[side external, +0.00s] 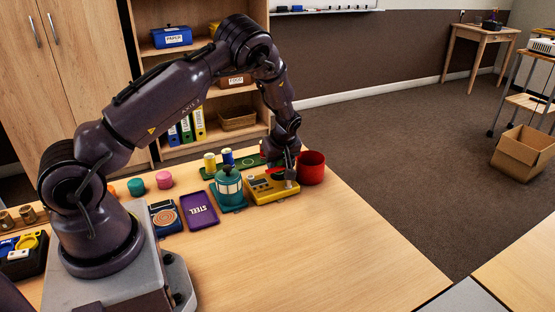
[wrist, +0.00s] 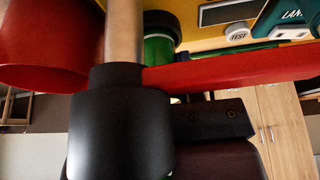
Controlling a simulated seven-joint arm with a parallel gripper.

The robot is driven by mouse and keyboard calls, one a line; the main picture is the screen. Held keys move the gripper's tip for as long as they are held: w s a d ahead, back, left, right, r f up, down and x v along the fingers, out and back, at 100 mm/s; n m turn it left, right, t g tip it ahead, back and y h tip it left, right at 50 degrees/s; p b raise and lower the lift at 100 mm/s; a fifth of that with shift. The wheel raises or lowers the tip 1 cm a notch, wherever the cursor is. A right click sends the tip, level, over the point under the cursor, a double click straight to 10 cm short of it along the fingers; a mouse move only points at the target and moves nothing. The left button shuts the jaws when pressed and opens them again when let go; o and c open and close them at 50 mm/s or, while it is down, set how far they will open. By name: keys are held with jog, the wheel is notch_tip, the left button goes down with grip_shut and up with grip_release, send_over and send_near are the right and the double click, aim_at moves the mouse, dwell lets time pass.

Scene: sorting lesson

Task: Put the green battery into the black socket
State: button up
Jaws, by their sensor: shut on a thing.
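My gripper (side external: 287,172) points down at the right end of the yellow tester (side external: 262,189), close to the red cup (side external: 312,168). In the wrist view the green battery (wrist: 159,54) shows in part behind a red bar, and my gripper is shut on it. The black socket (wrist: 161,22) shows as a dark ring at the battery's far end, against the yellow tester. I cannot tell how deep the battery sits in it. The battery is hidden in the side view. A black cylinder with a metal rod covers much of the wrist view.
A green rack (side external: 244,161) with a yellow battery (side external: 210,161) and a blue battery (side external: 228,156) lies behind the tester. A teal lantern-like pot (side external: 229,188) stands left of the tester, then a purple STEEL tray (side external: 199,211). The table's front right is clear.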

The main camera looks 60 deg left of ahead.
jog(key=shift+r, duration=0.2)
jog(key=shift+r, duration=0.5)
jog(key=shift+r, duration=0.1)
jog(key=shift+f, duration=0.9)
dwell(0.7)
jog(key=shift+r, duration=0.15)
jog(key=shift+r, duration=0.65)
jog(key=shift+f, duration=0.7)
dwell(0.8)
jog(key=o, duration=0.7)
